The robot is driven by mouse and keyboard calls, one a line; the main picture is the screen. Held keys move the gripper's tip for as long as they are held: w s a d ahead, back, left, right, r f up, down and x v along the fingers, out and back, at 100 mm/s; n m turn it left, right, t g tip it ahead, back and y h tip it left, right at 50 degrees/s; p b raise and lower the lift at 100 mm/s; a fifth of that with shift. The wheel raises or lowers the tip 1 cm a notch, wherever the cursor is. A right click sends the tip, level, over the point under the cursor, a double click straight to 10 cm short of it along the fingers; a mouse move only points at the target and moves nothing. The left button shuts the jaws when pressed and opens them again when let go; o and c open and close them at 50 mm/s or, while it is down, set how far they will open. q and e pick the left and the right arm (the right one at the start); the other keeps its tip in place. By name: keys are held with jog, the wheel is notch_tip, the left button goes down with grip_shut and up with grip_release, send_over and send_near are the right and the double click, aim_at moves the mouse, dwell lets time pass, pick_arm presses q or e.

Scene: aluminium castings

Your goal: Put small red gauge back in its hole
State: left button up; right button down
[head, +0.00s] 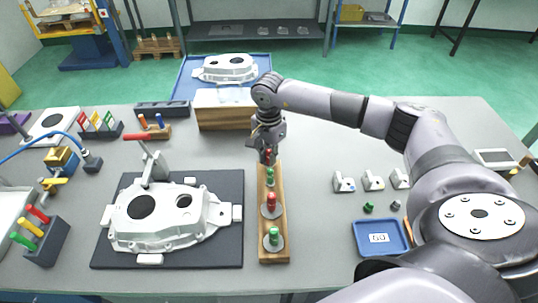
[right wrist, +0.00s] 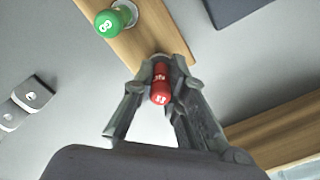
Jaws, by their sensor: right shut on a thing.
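The small red gauge (head: 267,156) is held upright between the fingers of my right gripper (head: 267,147), at the far end of the wooden gauge block (head: 265,226). In the right wrist view the gripper (right wrist: 160,88) is shut on the red gauge (right wrist: 160,92), over the end of the block (right wrist: 152,38). The hole beneath is hidden, and I cannot tell whether the gauge's lower end is in it. A small green gauge (head: 270,177), a larger red gauge (head: 271,200) and a larger green gauge (head: 274,236) stand along the block. My left gripper is not in view.
A casting (head: 165,228) with a red-handled clamp (head: 150,160) lies on a dark mat (head: 228,185) left of the block. A wooden box (head: 225,118) stands behind. Metal brackets (head: 373,180) and a blue tray (head: 366,248) are on the right. Bare table lies between.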

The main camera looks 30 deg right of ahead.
jog(key=shift+f, duration=0.2)
jog(key=c, duration=1.5)
grip_release()
jog(key=shift+c, duration=0.2)
notch_tip(320, 180, up, 12)
jog(key=shift+r, duration=0.1)
